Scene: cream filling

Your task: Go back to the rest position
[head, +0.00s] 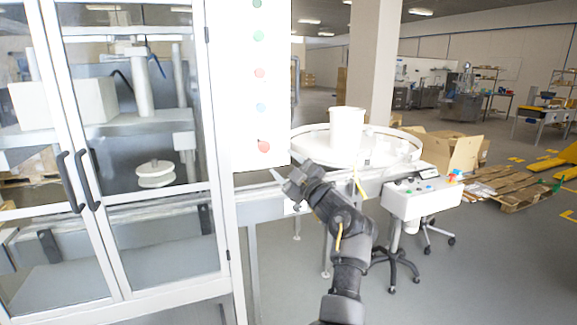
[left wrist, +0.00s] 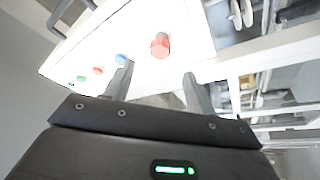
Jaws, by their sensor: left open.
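My left gripper (head: 282,180) is in the middle of the head view, just below the lower right of the white button panel (head: 232,105). Its arm rises from the bottom of the picture. In the left wrist view the left gripper (left wrist: 158,86) has its two fingers apart, with nothing between them. A red button (head: 264,147) sits low on the panel. The red button also shows in the left wrist view (left wrist: 160,46), beyond the fingertips and apart from them as far as I can see. My right gripper is out of view.
A glass-doored cabinet (head: 141,286) with dark handles stands at the left. A round turntable (head: 398,150) carries a white bucket (head: 346,128) behind my arm. A control box (head: 420,198) is right of the arm.

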